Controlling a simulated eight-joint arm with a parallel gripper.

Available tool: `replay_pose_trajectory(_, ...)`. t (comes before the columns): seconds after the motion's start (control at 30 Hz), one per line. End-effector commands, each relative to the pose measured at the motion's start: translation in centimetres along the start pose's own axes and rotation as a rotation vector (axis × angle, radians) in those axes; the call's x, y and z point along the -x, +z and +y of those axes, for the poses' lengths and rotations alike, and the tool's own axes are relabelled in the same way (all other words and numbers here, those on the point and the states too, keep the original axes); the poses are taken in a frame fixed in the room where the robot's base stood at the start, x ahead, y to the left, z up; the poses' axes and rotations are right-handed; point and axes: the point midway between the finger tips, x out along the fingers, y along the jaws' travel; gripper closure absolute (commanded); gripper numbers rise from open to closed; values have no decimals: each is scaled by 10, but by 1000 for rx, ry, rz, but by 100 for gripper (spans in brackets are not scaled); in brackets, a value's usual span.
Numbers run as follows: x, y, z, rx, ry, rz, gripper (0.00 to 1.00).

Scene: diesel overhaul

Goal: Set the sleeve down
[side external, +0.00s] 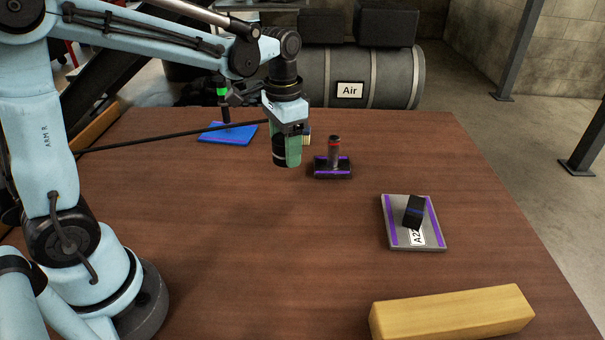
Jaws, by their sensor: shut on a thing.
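My gripper (287,150) points down above the table, left of the middle of the view.
A grey plate with purple stripes (431,240) bears a tilted black block (414,211). A yellow beam (452,312) lies at the front right. A blue plate (240,135) with a dark upright stands behind. The table's (290,250) front middle is clear.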

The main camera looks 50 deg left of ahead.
Motion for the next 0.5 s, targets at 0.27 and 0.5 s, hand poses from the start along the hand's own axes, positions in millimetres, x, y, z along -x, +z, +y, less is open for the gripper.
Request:
replay_pose_trajectory(0.27, -31, 0, -52, 7, 0, 0, 84)
replay_pose_trajectory(0.5, -58, 2, -96, 5, 0, 0, 84)
